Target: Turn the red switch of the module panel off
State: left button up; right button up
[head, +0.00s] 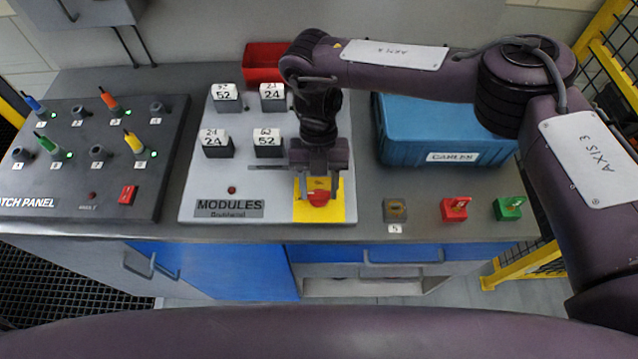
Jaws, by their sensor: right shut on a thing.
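The module panel (275,185) is a light grey board marked MODULES on the worktop. Its red switch (319,199) is a round red knob on a yellow plate (336,213) at the panel's front right corner. My right gripper (319,188) points down over the yellow plate, with its fingers at the red switch, shut on it. The gripper body hides the back part of the plate and some of the switch. I cannot tell the knob's exact turn. My left gripper is not in view.
Several numbered modules (268,145) stand on the panel. A patch panel (75,180) with coloured plugs lies left. A red bin (264,62) and a blue CABLES box (440,135) stand behind and right. Small red (456,209) and green (508,208) blocks sit at the front right.

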jog(key=o, duration=1)
jog(key=shift+r, duration=0.1)
jog(key=b+v, duration=0.1)
jog(key=v, duration=0.6)
jog(key=shift+w+a+r, duration=0.1)
jog(key=shift+r, duration=0.25)
